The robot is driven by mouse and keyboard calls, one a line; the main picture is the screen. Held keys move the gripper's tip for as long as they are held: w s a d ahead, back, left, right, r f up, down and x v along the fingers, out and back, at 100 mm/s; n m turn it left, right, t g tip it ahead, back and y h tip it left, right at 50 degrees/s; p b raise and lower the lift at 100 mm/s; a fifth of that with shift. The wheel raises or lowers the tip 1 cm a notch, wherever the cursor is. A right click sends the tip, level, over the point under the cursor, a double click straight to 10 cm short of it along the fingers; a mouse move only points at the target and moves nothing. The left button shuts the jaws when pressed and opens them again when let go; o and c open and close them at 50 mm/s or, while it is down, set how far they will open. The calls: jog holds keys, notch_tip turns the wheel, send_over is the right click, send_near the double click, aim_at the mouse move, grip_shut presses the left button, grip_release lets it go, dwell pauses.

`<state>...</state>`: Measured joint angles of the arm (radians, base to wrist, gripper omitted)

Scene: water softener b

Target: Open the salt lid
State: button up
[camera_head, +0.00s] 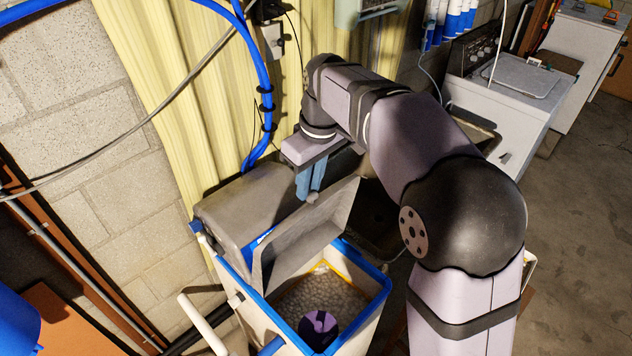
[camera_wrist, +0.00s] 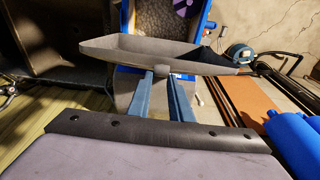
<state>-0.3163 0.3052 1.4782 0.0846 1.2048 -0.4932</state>
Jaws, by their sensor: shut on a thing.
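The salt lid (camera_head: 303,237) is a grey shallow lid, raised and tilted steeply up over the softener tank (camera_head: 352,262), with its hollow underside facing the opening. It also shows in the wrist view (camera_wrist: 135,50), spread across in front of my fingers. My gripper (camera_head: 311,192) has its blue fingers at the lid's raised upper edge, shut on a small tab there. In the wrist view, my gripper (camera_wrist: 164,78) reaches the middle of that edge. The tank's blue-rimmed opening is uncovered, with pale salt pellets (camera_head: 318,290) and a purple round part (camera_head: 318,327) inside.
The softener's grey rear cover (camera_head: 240,212) lies behind the lid. A blue hose (camera_head: 264,90) runs down the yellow panel (camera_head: 165,70). White pipes (camera_head: 203,323) stand left of the tank. A white appliance (camera_head: 505,85) stands at the back right, with open floor (camera_head: 575,240) before it.

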jog(key=shift+w+a+r, duration=0.25)
jog(key=shift+w+a, duration=0.05)
jog(key=w+a, duration=0.5)
jog(key=shift+r, duration=0.45)
jog(key=o, duration=0.9)
jog(key=shift+w+a, duration=0.1)
jog(key=shift+a, duration=0.05)
jog(key=shift+s+d+r, duration=0.2)
jog(key=shift+r, duration=1)
jog(key=shift+s+d+r, duration=0.15)
jog(key=shift+r, duration=1.1)
jog(key=shift+s+d+r, duration=0.2)
jog(key=shift+r, duration=1)
